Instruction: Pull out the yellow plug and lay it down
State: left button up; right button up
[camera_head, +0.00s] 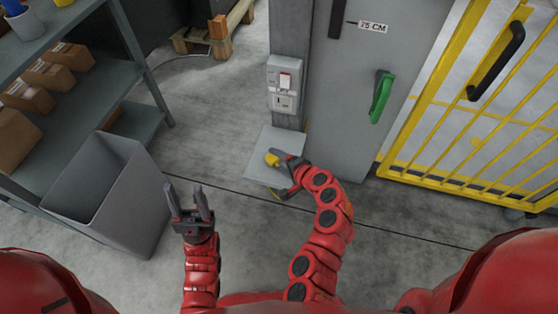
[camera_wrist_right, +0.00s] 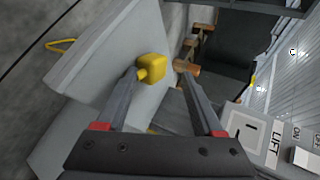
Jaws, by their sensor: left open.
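The yellow plug (camera_head: 271,158) is over the small light-grey shelf (camera_head: 262,178) below the wall box. In the right wrist view the plug (camera_wrist_right: 153,64) shows at the fingertips, close to the left-hand finger, with a gap to the other finger. I cannot tell whether it rests on the shelf. My right gripper (camera_head: 283,165) is open around or just short of the plug; its fingers also show in the wrist view (camera_wrist_right: 158,71). The grey wall box (camera_head: 285,88) has a white switch and a lower socket area. My left gripper (camera_head: 187,192) is open and empty, over the floor.
A grey bin (camera_head: 105,195) stands left of my left gripper, by a shelf rack (camera_head: 90,85) with cardboard boxes. A grey door with a green handle (camera_head: 381,97) and a yellow barred gate (camera_head: 470,130) are on the right. The floor between is clear.

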jog(key=shift+s+f, duration=0.15)
jog(key=shift+f, duration=0.1)
